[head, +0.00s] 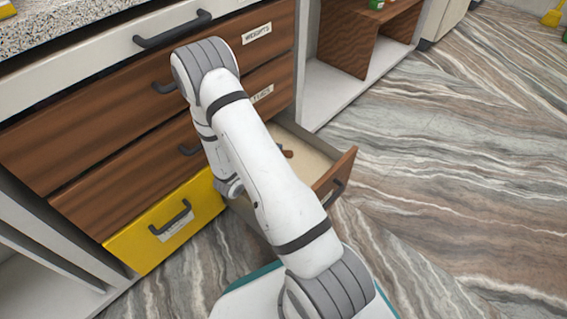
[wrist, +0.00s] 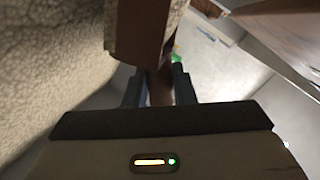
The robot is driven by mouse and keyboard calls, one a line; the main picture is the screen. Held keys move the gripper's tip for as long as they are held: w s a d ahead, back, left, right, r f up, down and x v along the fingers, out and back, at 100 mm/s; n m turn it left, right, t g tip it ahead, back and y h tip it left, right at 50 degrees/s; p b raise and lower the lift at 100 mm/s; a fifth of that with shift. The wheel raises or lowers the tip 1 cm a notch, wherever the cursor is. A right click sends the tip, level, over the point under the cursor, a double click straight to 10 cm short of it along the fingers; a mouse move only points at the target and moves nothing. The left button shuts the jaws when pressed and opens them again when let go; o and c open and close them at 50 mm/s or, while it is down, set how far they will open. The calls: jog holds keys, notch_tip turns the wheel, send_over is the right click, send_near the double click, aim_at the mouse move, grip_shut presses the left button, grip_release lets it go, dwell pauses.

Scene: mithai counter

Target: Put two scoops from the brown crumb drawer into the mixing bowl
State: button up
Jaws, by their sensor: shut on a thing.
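An open drawer (head: 336,181) with a brown wooden front holds pale cream crumb (head: 304,156). My arm reaches over it and hides part of it in the head view. My gripper (wrist: 158,88) is shut on the brown handle of a wooden scoop (wrist: 139,32). The scoop extends away from the fingers, with pale grainy crumb showing at its edges; how full it is I cannot tell. Pale crumb (wrist: 45,65) also fills the left of the wrist view. A small brown part of the scoop (head: 286,153) shows beside my arm. The mixing bowl is not in view.
A shut yellow drawer (head: 150,245) is left of the open one. Shut wooden drawers, one labelled "WEIGHTS" (head: 257,33), rise above, under a speckled counter (head: 60,20). An open shelf (head: 345,85) stands behind. The striped floor (head: 480,170) at right is clear.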

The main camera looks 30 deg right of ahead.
jog(key=s+d+r+m, duration=0.1)
jog(key=s+r, duration=0.2)
jog(key=r, duration=0.3)
jog(key=s+d+r+m+t, duration=0.1)
jog(key=s+r+m, duration=0.1)
jog(key=s+r, duration=0.2)
jog(key=shift+s+d+r+m+t, duration=0.15)
jog(key=shift+d+r+m+t, duration=0.15)
jog(key=shift+r, duration=0.55)
jog(key=shift+s, duration=0.15)
